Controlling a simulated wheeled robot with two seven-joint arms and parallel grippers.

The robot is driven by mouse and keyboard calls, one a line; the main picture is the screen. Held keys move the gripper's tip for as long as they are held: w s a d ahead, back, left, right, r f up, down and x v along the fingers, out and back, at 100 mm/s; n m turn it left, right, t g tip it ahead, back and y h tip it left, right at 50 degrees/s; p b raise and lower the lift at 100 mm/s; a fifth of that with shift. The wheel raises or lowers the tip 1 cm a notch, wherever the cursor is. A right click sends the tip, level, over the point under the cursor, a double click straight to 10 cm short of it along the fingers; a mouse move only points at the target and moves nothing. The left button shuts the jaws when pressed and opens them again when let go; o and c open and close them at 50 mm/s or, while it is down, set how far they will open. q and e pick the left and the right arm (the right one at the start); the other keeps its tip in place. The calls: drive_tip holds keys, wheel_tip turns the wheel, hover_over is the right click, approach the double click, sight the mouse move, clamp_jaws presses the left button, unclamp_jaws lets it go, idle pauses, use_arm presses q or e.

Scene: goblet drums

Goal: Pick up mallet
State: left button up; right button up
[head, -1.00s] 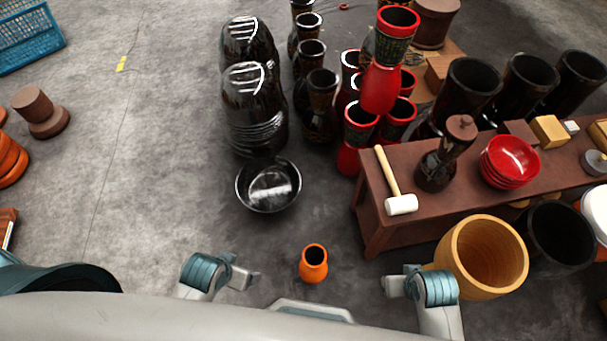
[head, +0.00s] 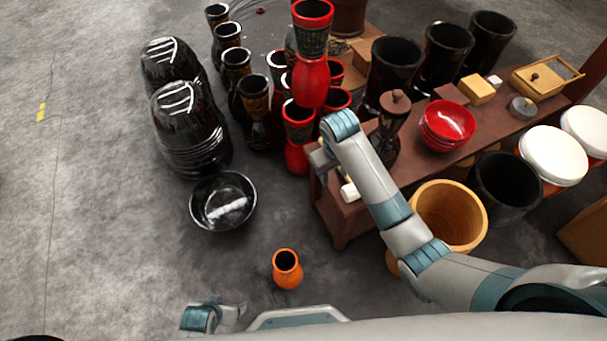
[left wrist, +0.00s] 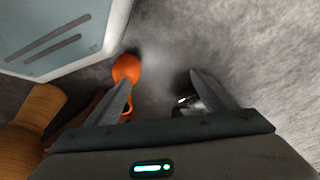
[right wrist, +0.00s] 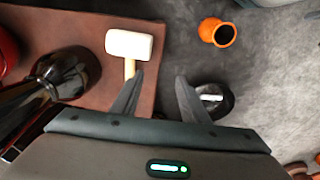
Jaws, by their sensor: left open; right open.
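The mallet has a white head (head: 349,192) that shows beside my right arm in the head view, which hides most of its handle. In the right wrist view the white mallet head (right wrist: 129,44) and a short piece of pale handle (right wrist: 129,68) lie on the brown bench (right wrist: 85,28). My right gripper (head: 318,157) is over the bench's left end, open and empty. In the right wrist view its left finger overlaps the handle; the gap between the fingers (right wrist: 160,80) is right of it. My left gripper (head: 238,312) is open and empty, low near my base.
An orange vase (head: 287,270) stands on the floor in front. Red goblet drums (head: 311,80) stand close behind the bench's left end. A dark lidded drum (head: 386,145) and red bowls (head: 446,124) are on the bench. A black bowl (head: 222,204) is left on clear floor.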

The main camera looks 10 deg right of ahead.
use_arm(q)
wheel_tip(320, 180, down, 7)
drive_tip(key=s, duration=0.2)
drive_tip(key=shift+s, duration=0.25)
use_arm(e)
drive_tip(key=w+r+h, duration=0.1)
drive_tip(key=w+r, duration=0.5)
drive_tip(key=w, duration=0.3)
drive_tip(key=shift+w+d+r, duration=0.15)
drive_tip(key=shift+d, duration=0.3)
use_arm(q)
drive_tip(key=shift+f, duration=0.1)
use_arm(e)
drive_tip(key=f, duration=0.4)
drive_tip(key=d+f, duration=0.1)
drive_tip(key=f, duration=0.3)
drive_tip(key=d+f+b, duration=0.1)
drive_tip(key=f, duration=0.3)
drive_tip(key=shift+w+d, duration=0.15)
drive_tip(key=shift+w, duration=0.2)
use_arm(q)
drive_tip(key=shift+s+a+f+g, duration=0.2)
drive_tip(key=shift+s+a+g, duration=0.1)
drive_tip(key=shift+s+a, duration=0.45)
